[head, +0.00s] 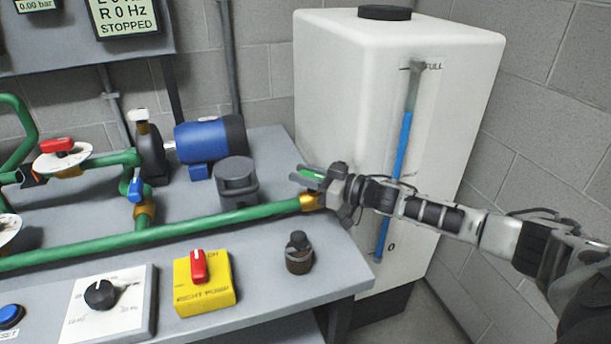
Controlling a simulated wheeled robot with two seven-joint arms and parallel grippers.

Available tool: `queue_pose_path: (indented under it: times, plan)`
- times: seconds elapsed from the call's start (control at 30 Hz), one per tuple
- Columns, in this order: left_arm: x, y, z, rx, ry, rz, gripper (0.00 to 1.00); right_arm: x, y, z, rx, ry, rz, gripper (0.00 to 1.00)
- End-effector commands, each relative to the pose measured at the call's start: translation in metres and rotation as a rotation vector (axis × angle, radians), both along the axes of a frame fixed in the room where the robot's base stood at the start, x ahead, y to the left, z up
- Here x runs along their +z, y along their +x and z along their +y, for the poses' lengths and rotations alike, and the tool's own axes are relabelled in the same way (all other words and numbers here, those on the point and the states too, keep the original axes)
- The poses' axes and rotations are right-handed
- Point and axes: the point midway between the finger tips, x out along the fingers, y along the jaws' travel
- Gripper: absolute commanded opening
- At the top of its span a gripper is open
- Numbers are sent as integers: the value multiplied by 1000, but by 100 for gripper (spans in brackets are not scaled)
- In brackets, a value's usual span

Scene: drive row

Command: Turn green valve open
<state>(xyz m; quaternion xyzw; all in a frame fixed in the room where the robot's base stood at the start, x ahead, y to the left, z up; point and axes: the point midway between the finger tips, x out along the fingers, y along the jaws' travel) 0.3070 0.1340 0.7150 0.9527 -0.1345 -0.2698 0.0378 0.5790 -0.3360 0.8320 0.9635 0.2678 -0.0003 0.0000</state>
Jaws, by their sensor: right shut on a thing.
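The green valve handle (311,173) shows between the fingers of my right gripper (308,178), at the right end of the long green pipe. My right gripper is shut on it, and its arm comes in from the right. The brass valve body (312,200) sits just below the fingers, on the pipe end. The fingers cover much of the handle, so its exact angle is hard to tell. My left gripper is not in view.
A white tank (340,90) with a blue level gauge (402,145) stands close behind my right arm. A grey lidded pot (236,182), a dark knob-like part (299,255) and a yellow switch box (203,285) with a red handle are near the valve on the grey bench (265,300).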

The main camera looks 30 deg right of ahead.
Motion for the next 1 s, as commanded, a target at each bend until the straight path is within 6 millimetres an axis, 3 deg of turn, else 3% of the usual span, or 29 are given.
queue_pose_path:
  times: [0.47,0.5,0.57,0.87,1.0]
  plan:
    - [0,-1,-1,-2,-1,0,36,1,0,0,14,0,-1,1]
    - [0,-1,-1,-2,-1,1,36,1,0,0,14,0,-2,32]
    - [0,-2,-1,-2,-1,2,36,1,0,0,14,0,-2,45]
    - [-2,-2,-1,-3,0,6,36,0,-1,0,15,0,0,45]
    - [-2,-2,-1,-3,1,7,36,-1,-12,-7,14,-2,3,45]
